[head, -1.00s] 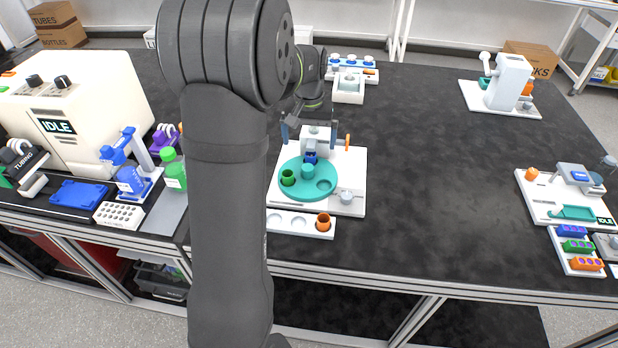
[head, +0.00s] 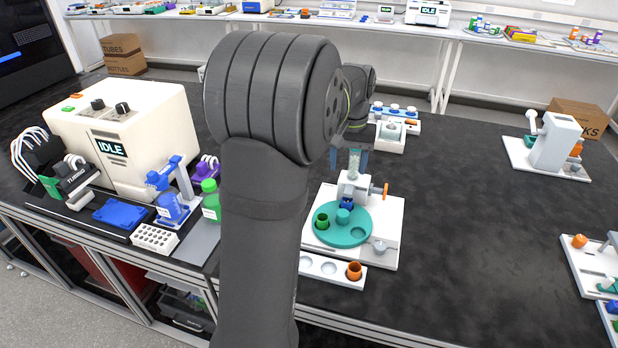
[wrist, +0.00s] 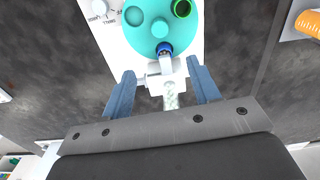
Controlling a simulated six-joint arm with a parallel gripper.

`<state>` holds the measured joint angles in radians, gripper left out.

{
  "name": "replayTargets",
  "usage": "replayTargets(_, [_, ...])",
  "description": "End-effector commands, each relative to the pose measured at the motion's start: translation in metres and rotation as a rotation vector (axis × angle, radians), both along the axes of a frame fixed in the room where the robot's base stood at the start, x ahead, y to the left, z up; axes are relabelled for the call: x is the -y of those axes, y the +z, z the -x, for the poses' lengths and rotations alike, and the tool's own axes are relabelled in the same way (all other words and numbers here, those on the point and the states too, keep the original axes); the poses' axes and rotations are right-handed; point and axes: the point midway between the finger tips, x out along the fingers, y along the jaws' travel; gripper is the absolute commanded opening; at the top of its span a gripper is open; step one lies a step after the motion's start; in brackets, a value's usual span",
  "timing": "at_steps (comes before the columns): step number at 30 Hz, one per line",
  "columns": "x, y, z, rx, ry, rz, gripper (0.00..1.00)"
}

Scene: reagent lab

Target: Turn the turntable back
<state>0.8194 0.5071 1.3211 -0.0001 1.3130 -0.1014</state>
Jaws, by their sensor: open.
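The turntable is a round teal disc (head: 348,238) on a white base; it also shows in the wrist view (wrist: 148,37). A green cup (head: 322,221) sits in its left side, a blue piece (head: 346,203) at its back. A recess (head: 358,234) at its front right is empty. A teal hub (head: 344,216) stands in the middle. My gripper (head: 351,162) is open above the white block behind the disc. In the wrist view its blue jaws (wrist: 160,76) stand apart, either side of a pale green translucent piece (wrist: 171,96). I cannot tell if they touch it.
An orange knob (head: 386,190) is at the block's right side. In front, a white strip (head: 310,273) holds an orange cup (head: 354,271). A cream machine (head: 150,130) and a green-capped bottle (head: 210,200) stand left. The black bench to the right is largely clear.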

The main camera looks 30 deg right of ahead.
Motion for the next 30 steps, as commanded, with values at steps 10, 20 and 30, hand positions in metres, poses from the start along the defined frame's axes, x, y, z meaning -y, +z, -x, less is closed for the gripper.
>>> replayTargets(10, [-0.001, -0.053, 0.001, -0.003, -0.001, -0.004, 0.56])
replayTargets(20, [-0.001, -0.126, 0.001, -0.004, -0.001, -0.003, 0.56])
replayTargets(30, [0.0, -0.169, 0.0, -0.002, -0.001, -0.001, 0.56])
